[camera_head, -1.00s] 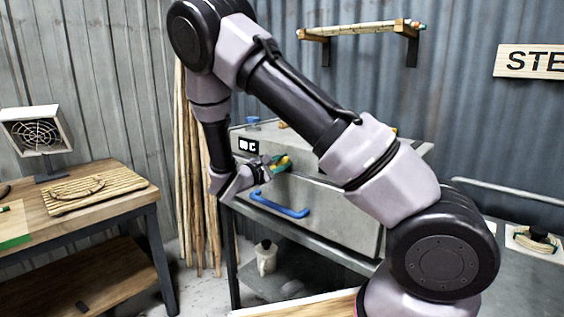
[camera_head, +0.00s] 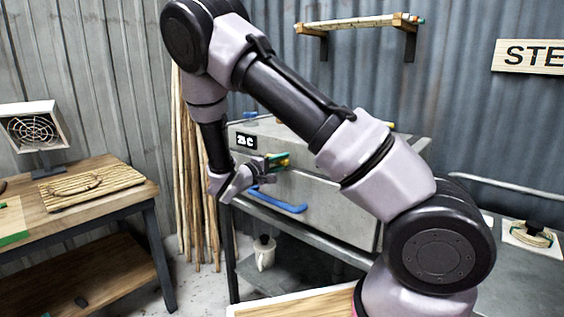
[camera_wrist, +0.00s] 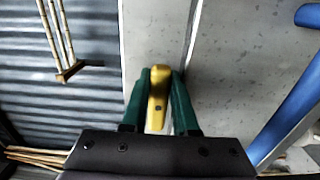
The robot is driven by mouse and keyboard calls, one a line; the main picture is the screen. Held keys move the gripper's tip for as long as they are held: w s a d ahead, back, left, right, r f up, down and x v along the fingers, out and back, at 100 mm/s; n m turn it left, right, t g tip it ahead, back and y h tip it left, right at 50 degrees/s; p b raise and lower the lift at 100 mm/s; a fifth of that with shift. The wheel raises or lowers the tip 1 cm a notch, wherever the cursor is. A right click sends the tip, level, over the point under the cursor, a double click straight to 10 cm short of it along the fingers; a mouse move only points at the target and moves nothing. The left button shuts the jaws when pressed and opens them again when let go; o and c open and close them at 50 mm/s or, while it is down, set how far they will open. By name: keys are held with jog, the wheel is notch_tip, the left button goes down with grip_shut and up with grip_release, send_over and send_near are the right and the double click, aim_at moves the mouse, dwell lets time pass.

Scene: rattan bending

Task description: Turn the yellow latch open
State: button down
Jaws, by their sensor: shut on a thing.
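The yellow latch (camera_wrist: 158,88) is on the grey steel box and stands between my green fingers in the wrist view. My gripper (camera_wrist: 158,100) is shut on the latch, with one finger on each side of it. In the head view my gripper (camera_head: 278,161) is at the upper left of the box front, and only a little yellow shows there. The grey box (camera_head: 325,205) has a blue handle (camera_head: 278,201) below the latch; the handle also shows at the right of the wrist view (camera_wrist: 292,105). The latch's base is partly hidden by my gripper.
A small display (camera_head: 246,141) sits on the box's left end. Rattan poles (camera_head: 190,200) lean on the wall left of the box. A wooden bench (camera_head: 110,205) with a slatted board stands at left. A white jug (camera_head: 264,254) is on the shelf below the box.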

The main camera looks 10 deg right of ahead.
dwell(0.4)
jog(key=c, duration=0.7)
grip_release()
